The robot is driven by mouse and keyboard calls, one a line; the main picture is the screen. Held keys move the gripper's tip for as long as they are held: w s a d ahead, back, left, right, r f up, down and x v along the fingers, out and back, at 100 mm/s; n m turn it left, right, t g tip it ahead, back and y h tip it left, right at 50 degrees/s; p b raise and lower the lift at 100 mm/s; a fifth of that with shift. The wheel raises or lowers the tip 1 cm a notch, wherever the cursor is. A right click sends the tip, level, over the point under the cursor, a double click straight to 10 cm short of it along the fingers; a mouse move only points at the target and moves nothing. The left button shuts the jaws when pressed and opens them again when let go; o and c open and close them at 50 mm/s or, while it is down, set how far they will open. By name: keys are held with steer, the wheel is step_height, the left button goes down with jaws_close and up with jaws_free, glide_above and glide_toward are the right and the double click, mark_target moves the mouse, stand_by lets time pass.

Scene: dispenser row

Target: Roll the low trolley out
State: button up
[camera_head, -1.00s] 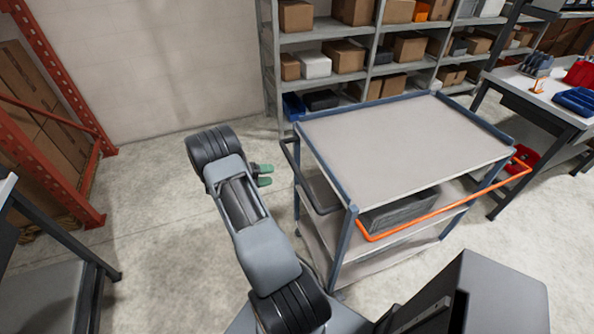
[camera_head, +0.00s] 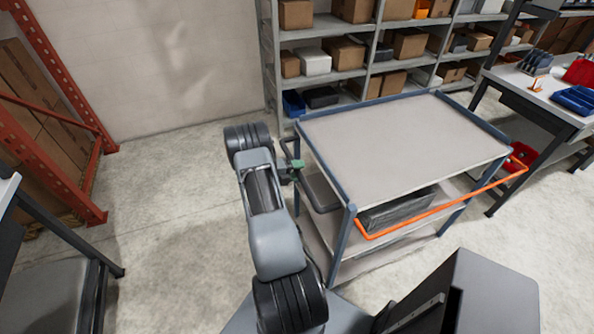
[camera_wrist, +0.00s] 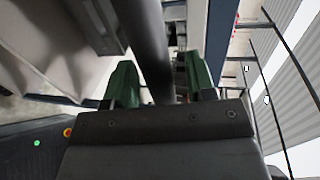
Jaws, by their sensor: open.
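The trolley (camera_head: 400,140) has a grey top, blue-grey posts and lower shelves. It stands on the floor right of my arm. A dark handle (camera_head: 318,206) sticks out from its left end, and an orange rail (camera_head: 445,211) runs along its near side. My gripper (camera_head: 298,164) is at the left-end handle. In the wrist view, the green fingers of my gripper (camera_wrist: 160,85) are apart, with a dark bar (camera_wrist: 151,45) running between them. I cannot tell whether either finger touches the bar.
A dark grey crate (camera_head: 397,210) sits on the trolley's lower shelf. Shelving with boxes (camera_head: 330,78) stands close behind it. A workbench (camera_head: 535,92) is at the right, and a red rack (camera_head: 60,118) at the left. The floor (camera_head: 165,190) between rack and trolley is clear.

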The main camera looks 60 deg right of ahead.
steer(key=shift+c, duration=0.2)
jaws_close()
stand_by(0.3)
